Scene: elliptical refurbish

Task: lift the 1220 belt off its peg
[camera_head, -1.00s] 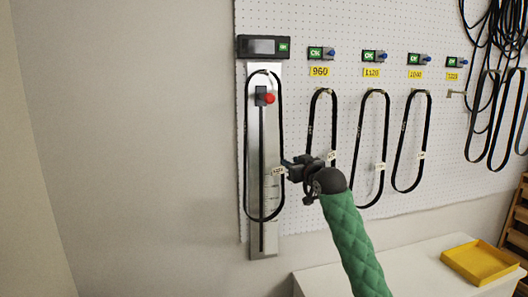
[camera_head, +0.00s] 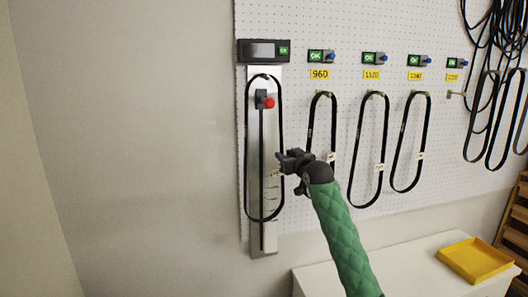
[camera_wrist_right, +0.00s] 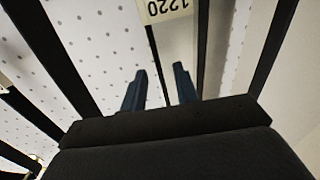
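A long black belt (camera_head: 247,150) hangs from a peg at the top of the metal gauge plate (camera_head: 264,240) at the left of the pegboard. In the right wrist view a white tag (camera_wrist_right: 167,10) reads 1220 upside down, at the top of the picture. My right gripper (camera_head: 279,164) is at the belt's right strand, a little below mid-height. In the wrist view its two blue fingers (camera_wrist_right: 160,88) are apart, with a dark strand visible between them; contact cannot be told. My left gripper is not in view.
Several black belts hang to the right under green OK displays, the nearest (camera_head: 310,130) under the 960 label (camera_head: 320,74). The rightmost labelled peg (camera_head: 455,93) is empty. A yellow tray (camera_head: 474,260) lies on the white table (camera_head: 400,275). The wall left is clear.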

